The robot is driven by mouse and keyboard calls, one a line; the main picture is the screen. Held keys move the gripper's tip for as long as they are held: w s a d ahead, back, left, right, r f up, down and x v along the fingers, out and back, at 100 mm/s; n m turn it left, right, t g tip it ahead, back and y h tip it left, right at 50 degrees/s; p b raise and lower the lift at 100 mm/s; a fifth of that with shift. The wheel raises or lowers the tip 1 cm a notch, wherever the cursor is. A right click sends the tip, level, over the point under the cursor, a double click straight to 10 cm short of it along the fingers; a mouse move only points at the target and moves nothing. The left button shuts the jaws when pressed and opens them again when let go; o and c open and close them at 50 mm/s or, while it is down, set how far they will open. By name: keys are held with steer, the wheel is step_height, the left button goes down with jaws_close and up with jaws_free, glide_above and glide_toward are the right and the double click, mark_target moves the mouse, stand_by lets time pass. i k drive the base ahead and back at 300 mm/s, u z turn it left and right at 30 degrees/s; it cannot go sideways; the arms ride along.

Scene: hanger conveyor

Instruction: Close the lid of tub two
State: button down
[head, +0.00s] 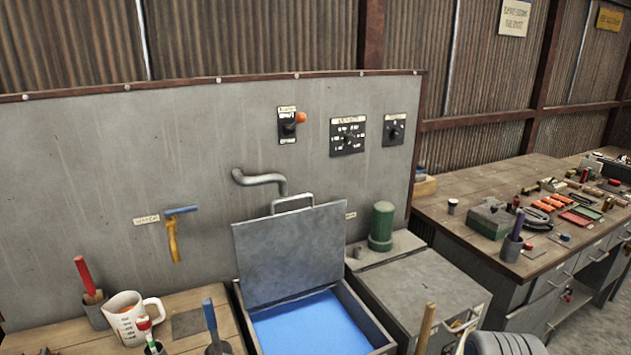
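A metal tub (366,318) stands at the bottom centre, holding a flat bright blue surface that looks like liquid. Its grey lid (290,255) is raised, tilted back towards the grey panel. A bar handle (292,201) runs along the lid's top edge. I cannot read a number on this tub, so I cannot tell whether it is tub two. The tub's front is cut off by the bottom of the view. A second, grey box-like unit (425,285) to its right has a flat closed top. My gripper is not in view.
A curved pipe (262,180) juts from the panel (90,160) just behind the lid. A green cylinder (381,226) stands to the right. A measuring jug (131,318) and brush handles (210,318) crowd the left bench. A cluttered workbench (460,212) stands at right.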

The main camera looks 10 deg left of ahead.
mark_target(283, 255)
steer(key=u, duration=0.4)
steer(key=i, duration=0.9)
steer(key=u, duration=0.75)
